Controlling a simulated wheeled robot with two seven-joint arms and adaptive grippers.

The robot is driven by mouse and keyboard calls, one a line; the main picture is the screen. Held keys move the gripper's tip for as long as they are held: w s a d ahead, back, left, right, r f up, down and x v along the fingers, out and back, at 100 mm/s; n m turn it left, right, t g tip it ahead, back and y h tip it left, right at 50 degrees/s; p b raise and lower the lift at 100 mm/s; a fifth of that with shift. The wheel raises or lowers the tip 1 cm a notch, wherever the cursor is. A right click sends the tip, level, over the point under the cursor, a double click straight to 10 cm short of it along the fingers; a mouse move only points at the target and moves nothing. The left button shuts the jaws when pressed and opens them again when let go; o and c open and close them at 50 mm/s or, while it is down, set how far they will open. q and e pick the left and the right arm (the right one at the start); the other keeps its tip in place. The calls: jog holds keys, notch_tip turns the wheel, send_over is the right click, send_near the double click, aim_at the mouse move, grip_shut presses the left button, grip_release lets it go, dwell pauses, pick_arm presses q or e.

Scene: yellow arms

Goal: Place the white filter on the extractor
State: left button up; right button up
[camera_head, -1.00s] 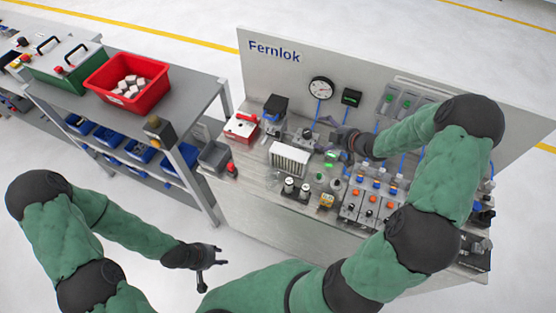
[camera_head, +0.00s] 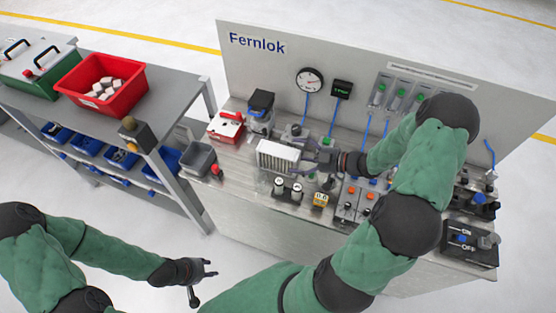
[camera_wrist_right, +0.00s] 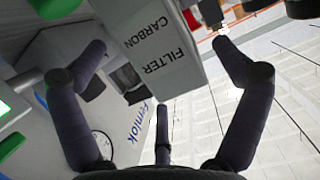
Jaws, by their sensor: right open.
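The white filter (camera_head: 278,156) is a ribbed white box on the bench, left of my right gripper (camera_head: 314,150). In the right wrist view the filter (camera_wrist_right: 158,45) shows its "FILTER CARBON" label, lying between the spread fingers of my right gripper (camera_wrist_right: 156,48). That gripper is open, with visible gaps between its fingers and the filter. I cannot tell for sure which unit is the extractor; a grey and black unit (camera_head: 261,112) stands behind the filter. My left gripper (camera_head: 202,281) is open and empty, low in front of the bench.
Two small cylinders (camera_head: 287,189) and a yellow block (camera_head: 321,200) stand in front of the filter. A red case (camera_head: 226,126) and a grey bin (camera_head: 198,160) are to the left. A red crate (camera_head: 101,84) sits on the side shelf.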

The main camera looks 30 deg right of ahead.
aim_at(285, 156)
jog(key=b+x, duration=0.1)
jog(key=x, duration=0.4)
jog(key=shift+a+f, duration=0.1)
jog(key=shift+f, duration=0.1)
jog(key=c, duration=1.5)
jog(key=shift+o, duration=0.2)
